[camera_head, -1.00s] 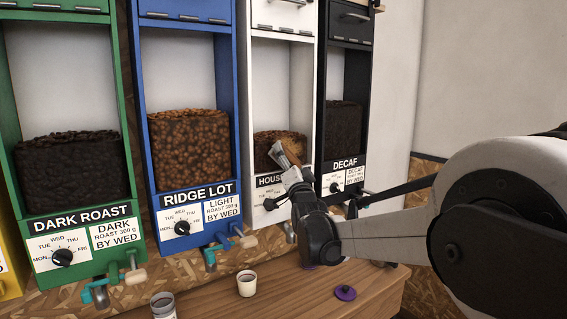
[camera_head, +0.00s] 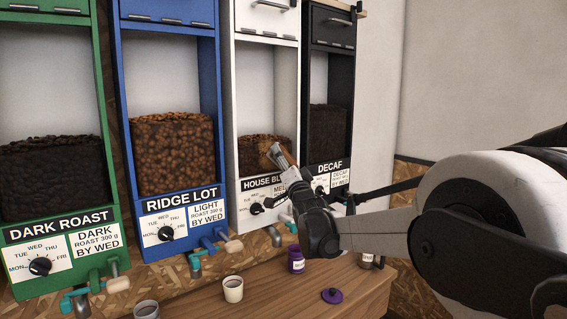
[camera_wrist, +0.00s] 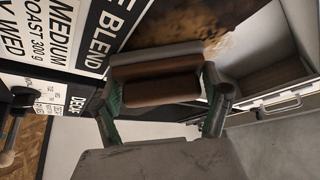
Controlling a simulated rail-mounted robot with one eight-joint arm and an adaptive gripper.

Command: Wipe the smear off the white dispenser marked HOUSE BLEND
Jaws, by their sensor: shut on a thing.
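The white dispenser (camera_head: 245,110) marked HOUSE BLEND stands between the blue and black ones. Its bean window is partly filled. In the wrist view its label (camera_wrist: 103,28) runs along the upper left, and a blotchy brown patch (camera_wrist: 222,42), which looks like the smear, lies just beyond my gripper. My gripper (camera_wrist: 160,78) is shut on a brown block with a grey edge (camera_wrist: 160,90). In the head view my gripper (camera_head: 285,164) is in front of the lower right of the dispenser's window and hides part of it. I cannot tell whether the block touches the surface.
The blue RIDGE LOT dispenser (camera_head: 125,130) is left of it and the black DECAF dispenser (camera_head: 312,80) right. Knobs and taps stick out below. A purple jar (camera_head: 296,263), a pale cup (camera_head: 233,290) and a purple lid (camera_head: 332,295) are on the wooden counter (camera_head: 285,303).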

